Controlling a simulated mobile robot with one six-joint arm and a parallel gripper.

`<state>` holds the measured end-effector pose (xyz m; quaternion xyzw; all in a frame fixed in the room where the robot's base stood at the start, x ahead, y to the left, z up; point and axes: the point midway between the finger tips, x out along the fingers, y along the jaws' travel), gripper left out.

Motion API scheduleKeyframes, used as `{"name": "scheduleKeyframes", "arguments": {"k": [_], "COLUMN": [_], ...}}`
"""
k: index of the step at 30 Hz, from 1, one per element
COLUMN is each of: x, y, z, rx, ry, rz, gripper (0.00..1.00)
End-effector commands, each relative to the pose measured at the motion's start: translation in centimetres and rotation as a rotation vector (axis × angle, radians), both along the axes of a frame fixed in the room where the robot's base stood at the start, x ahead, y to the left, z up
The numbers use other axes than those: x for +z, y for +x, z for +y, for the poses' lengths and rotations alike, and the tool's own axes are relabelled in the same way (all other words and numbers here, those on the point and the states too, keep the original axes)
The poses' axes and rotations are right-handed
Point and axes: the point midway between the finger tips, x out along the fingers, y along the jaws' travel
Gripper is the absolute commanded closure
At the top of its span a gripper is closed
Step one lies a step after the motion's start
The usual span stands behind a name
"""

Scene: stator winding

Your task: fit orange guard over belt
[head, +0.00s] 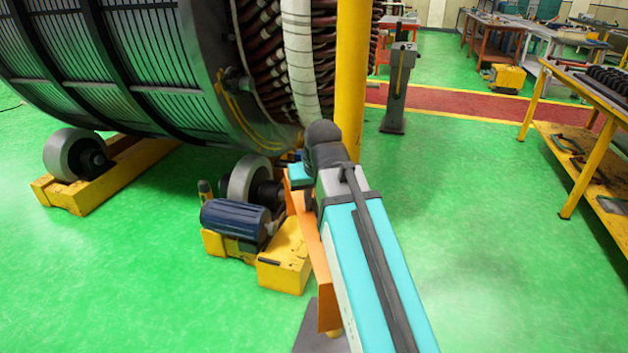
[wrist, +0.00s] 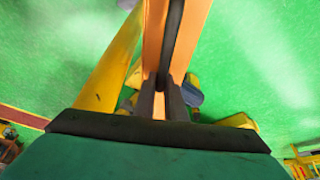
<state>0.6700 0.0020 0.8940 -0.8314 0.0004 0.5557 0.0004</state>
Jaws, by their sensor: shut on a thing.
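The orange guard (head: 322,275) is a long narrow piece hanging beside my arm in the head view, partly covered by it. In the wrist view the guard (wrist: 152,38) runs up from my gripper (wrist: 163,92), whose dark fingers are shut on it. A dark strip shows along the guard's middle; I cannot tell whether it is the belt or the guard's hollow. The belt is not clearly seen in the head view. The blue motor (head: 235,218) and grey roller (head: 248,182) sit on a yellow base (head: 284,262) just left of the guard. Contact between guard and base cannot be told.
The large stator (head: 130,60) rests on rollers at upper left. A yellow post (head: 350,80) stands right behind my arm's wrist. A second roller base (head: 72,195) is at left. A workbench (head: 590,125) stands at right. Green floor is clear between arm and bench.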

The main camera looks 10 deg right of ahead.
Motion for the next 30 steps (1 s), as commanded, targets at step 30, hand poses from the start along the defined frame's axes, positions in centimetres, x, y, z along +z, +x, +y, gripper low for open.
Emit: {"name": "scheduleKeyframes", "arguments": {"k": [30], "x": [5.2], "y": [-0.2], "z": [-0.2], "rx": [0.001], "ry": [0.0], "rz": [-0.004], "gripper": [1.0]}}
